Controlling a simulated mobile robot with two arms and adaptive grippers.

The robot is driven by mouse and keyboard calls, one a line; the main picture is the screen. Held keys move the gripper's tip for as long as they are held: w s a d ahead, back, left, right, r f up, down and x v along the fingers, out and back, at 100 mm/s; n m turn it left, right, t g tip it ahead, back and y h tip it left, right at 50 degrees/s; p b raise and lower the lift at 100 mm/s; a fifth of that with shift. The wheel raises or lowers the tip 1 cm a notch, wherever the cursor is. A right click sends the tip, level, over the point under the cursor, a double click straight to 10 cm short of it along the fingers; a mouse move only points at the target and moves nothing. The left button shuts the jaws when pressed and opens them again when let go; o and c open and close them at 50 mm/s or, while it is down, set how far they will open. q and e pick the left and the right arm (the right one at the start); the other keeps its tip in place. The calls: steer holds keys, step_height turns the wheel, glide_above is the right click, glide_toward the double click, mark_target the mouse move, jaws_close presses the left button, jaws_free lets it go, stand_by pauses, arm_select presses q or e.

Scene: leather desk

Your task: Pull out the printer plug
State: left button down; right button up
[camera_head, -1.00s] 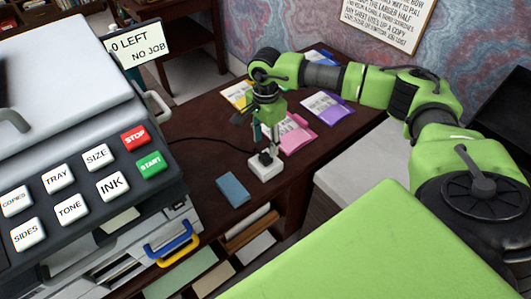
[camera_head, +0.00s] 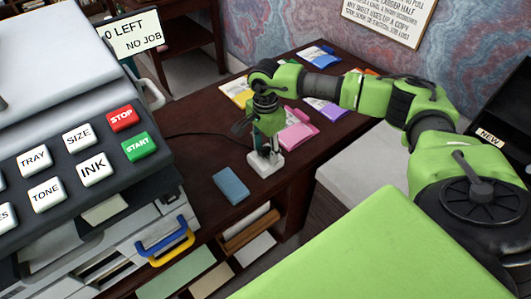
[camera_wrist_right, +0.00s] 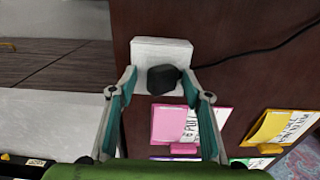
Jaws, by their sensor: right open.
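The black printer plug (camera_wrist_right: 163,78) sits on the white socket block (camera_wrist_right: 152,50), with its dark cord running off to the upper right in the right wrist view. In the head view the white block (camera_head: 262,168) stands on the dark desk, and the plug is mostly hidden by the fingers. My right gripper (camera_wrist_right: 158,82) is open, with one teal fingertip on each side of the plug. It also shows in the head view (camera_head: 268,148), pointing down at the block. A gap shows on the left of the plug; contact on the right is unclear. My left gripper is not in view.
The printer (camera_head: 90,165) stands on the left with its labelled buttons. A blue pad (camera_head: 231,185) lies near the block. Pink (camera_head: 298,135), yellow (camera_head: 238,90) and purple (camera_head: 325,108) packs lie behind it. The desk's front edge is close to the block.

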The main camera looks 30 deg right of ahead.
mark_target(265, 148)
steer(key=shift+w+f+b, duration=0.1)
steer(key=shift+w+b, duration=0.05)
steer(key=shift+b, duration=0.25)
stand_by(0.6)
jaws_close()
steer(key=shift+r+p, duration=1.75)
steer(key=shift+r, duration=1.35)
